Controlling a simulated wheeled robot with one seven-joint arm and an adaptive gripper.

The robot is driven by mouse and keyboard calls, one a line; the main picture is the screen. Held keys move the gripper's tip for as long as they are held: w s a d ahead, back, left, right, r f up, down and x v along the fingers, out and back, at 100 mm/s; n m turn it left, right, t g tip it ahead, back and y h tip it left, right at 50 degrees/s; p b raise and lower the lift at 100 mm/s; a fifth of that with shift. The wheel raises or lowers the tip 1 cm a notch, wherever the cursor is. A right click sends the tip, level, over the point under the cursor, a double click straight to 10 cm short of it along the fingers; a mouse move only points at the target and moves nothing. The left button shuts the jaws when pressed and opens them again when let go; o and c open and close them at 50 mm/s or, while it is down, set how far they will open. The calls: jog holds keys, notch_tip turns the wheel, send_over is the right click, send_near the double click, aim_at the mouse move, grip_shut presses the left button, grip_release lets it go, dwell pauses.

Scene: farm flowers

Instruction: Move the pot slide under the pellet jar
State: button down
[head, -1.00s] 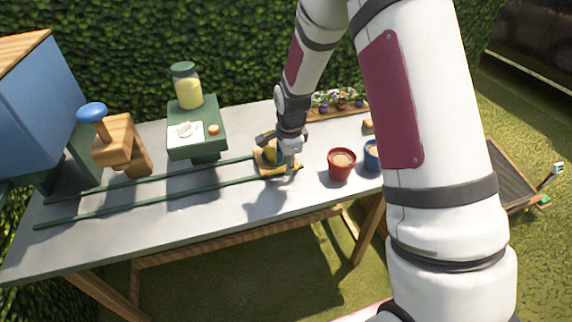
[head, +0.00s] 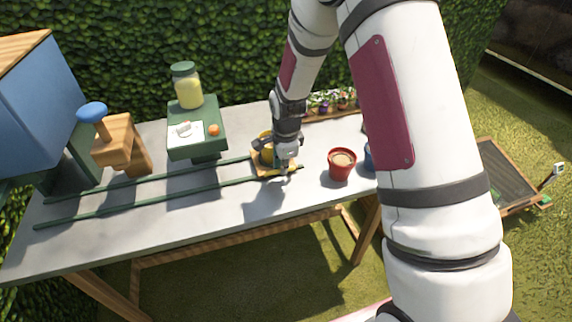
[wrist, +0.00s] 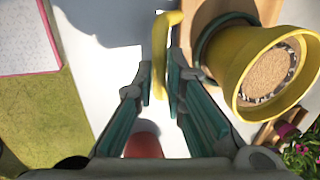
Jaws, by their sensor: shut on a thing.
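The pot slide (head: 260,168) is a wooden carriage at the right end of two green rails and carries a yellow pot (head: 266,141). In the wrist view the pot (wrist: 265,75) holds brown, grainy fill, and a yellow handle (wrist: 161,50) sticks out beside it. My gripper (wrist: 158,80) is shut on this handle, one finger on each side. In the head view my gripper (head: 285,170) partly hides the slide. The pellet jar (head: 187,88), with yellow contents and a dark green lid, stands on a green dispenser (head: 204,145) behind the rails, left of the slide.
The green rails (head: 120,204) run left past the dispenser to a wooden press with a blue knob (head: 92,112). A red pot (head: 341,163) stands right of the slide, a blue pot (head: 369,158) partly behind my arm. A flower tray (head: 330,110) lies at the back.

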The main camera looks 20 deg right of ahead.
jog(key=a, duration=0.8)
jog(key=c, duration=1.7)
grip_release()
jog(key=shift+o, duration=0.2)
notch_tip(320, 180, up, 12)
jog(key=s, duration=0.2)
jog(key=shift+s+f, duration=0.1)
